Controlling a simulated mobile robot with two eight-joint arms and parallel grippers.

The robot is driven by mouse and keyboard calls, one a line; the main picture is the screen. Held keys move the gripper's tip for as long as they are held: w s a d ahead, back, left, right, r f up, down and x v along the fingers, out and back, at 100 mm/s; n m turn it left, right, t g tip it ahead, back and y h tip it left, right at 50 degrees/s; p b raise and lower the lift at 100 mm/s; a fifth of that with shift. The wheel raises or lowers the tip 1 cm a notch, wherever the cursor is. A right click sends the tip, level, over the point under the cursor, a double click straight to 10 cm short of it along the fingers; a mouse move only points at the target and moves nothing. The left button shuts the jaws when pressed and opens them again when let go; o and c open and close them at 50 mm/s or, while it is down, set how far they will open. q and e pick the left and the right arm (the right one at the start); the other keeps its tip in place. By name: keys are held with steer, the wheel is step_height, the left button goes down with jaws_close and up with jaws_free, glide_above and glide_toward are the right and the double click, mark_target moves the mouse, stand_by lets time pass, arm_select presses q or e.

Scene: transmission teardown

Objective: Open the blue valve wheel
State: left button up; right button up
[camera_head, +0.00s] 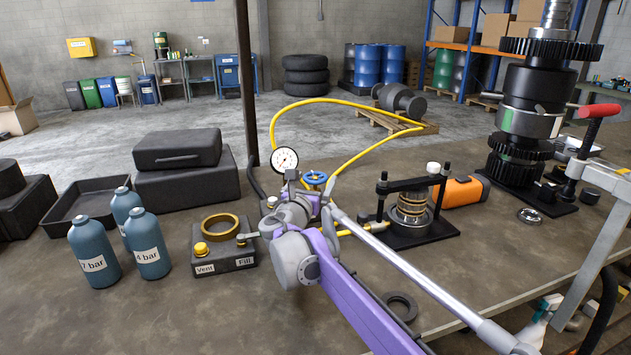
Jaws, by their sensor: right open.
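The blue valve wheel (315,178) sits in the middle of the bench, just right of a round white pressure gauge (284,160). My right gripper (315,194) is just below and in front of the wheel in the picture, at the end of my purple and grey arm. Its fingers are open, with nothing seen held in them. The valve body under the wheel is mostly hidden by my wrist, and I cannot tell whether the fingers touch the wheel. My left gripper is not in view.
A black press frame (408,240) stands to the right. A block labelled Vent and Fill (223,258) and blue bottles (92,250) stand to the left. A yellow hose (272,122) loops behind.

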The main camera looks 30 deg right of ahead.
steer(key=shift+w+d, duration=0.45)
steer(key=shift+d, duration=0.05)
steer(key=c, duration=1.2)
steer(key=shift+s+r+n+t+y+p, duration=0.1)
steer(key=shift+r+n+t+y+p, duration=0.15)
steer(key=shift+t+p, duration=0.2)
steer(key=n+t+y+p, duration=0.1)
steer(key=n+y+p, duration=0.1)
steer(key=p, duration=0.2)
steer(key=n+t+y+p, duration=0.1)
steer(key=t+y+p, duration=0.1)
steer(key=p, duration=0.2)
steer(key=shift+w+r+n+y, duration=0.2)
steer(key=shift+n+y, duration=0.15)
steer(key=shift+a+f+y+p, duration=0.1)
steer(key=shift+f+y+p, duration=0.2)
steer(key=shift+p, duration=0.15)
steer(key=shift+f, duration=0.15)
